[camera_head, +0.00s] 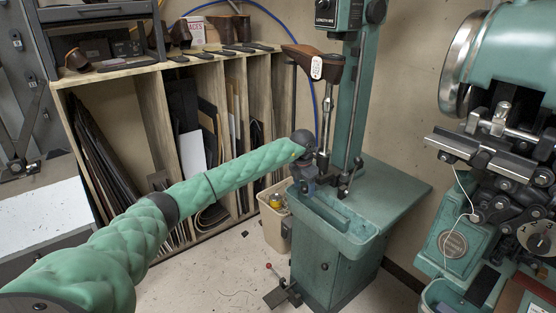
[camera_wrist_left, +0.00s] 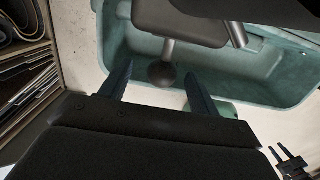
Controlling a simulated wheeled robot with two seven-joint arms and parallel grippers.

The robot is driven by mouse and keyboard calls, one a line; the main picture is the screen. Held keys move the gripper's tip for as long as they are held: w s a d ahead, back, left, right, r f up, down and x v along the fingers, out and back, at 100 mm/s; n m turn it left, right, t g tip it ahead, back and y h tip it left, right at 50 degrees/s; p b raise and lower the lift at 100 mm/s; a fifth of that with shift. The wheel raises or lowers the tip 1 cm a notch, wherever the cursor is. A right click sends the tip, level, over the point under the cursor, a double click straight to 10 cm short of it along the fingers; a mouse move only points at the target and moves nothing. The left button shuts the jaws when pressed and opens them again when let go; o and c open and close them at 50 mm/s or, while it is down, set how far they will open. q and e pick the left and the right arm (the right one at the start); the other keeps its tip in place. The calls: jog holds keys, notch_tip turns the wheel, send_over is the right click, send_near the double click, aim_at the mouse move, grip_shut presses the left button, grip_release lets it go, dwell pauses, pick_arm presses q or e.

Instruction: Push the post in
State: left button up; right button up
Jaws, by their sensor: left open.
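The upright metal post (camera_head: 325,122) stands at the green stitching machine (camera_head: 347,110) in the middle of the head view, with a brown shoe (camera_head: 312,62) at its top. My left gripper (camera_head: 303,178) is at the post's lower part, above the green trough, partly hidden by my wrist. In the left wrist view its two fingers are apart. A dark round knob (camera_wrist_left: 162,74) on a short grey rod shows between and just beyond the fingertips. I cannot tell whether they touch it.
A green trough (camera_head: 352,228) lies under the gripper. A beige bin (camera_head: 273,236) stands left of the machine base, beside a wooden rack (camera_head: 152,95) of sheets. A second green machine (camera_head: 510,60) stands at the right. A red-knobbed pedal (camera_head: 280,292) is on the floor.

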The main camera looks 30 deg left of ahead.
pick_arm(q)
jog(key=r, duration=0.1)
jog(key=r+p, duration=0.1)
jog(key=r, duration=0.1)
jog(key=shift+s+r, duration=0.25)
jog(key=shift+s, duration=0.1)
jog(key=r, duration=0.1)
jog(key=r+p, duration=0.1)
jog(key=s+r, duration=0.1)
jog(key=shift+a+r, duration=0.15)
jog(key=shift+a, duration=0.1)
